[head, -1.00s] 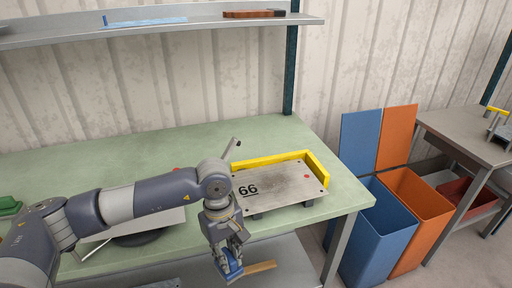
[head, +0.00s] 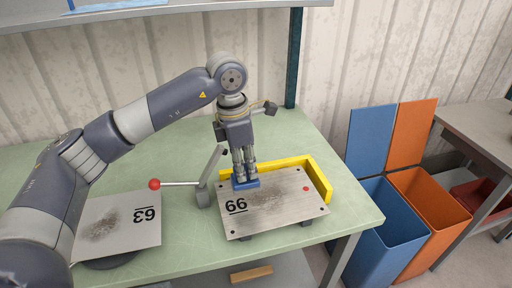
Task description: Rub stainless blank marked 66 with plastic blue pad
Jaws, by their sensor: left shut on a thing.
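My left gripper (head: 246,178) points down over the blank's back left part. It is shut on the blue pad (head: 247,184), which is at the blank's surface just above the 66; I cannot tell whether it touches. My right gripper is not in view.
Another smudged plate marked 63 (head: 140,232) lies left on a dark round base. A lever with a red knob (head: 154,184) stands between the plates. The yellow stop (head: 318,178) borders the blank's back and right. Blue (head: 382,230) and orange (head: 430,205) bins stand right of the green bench (head: 356,212).

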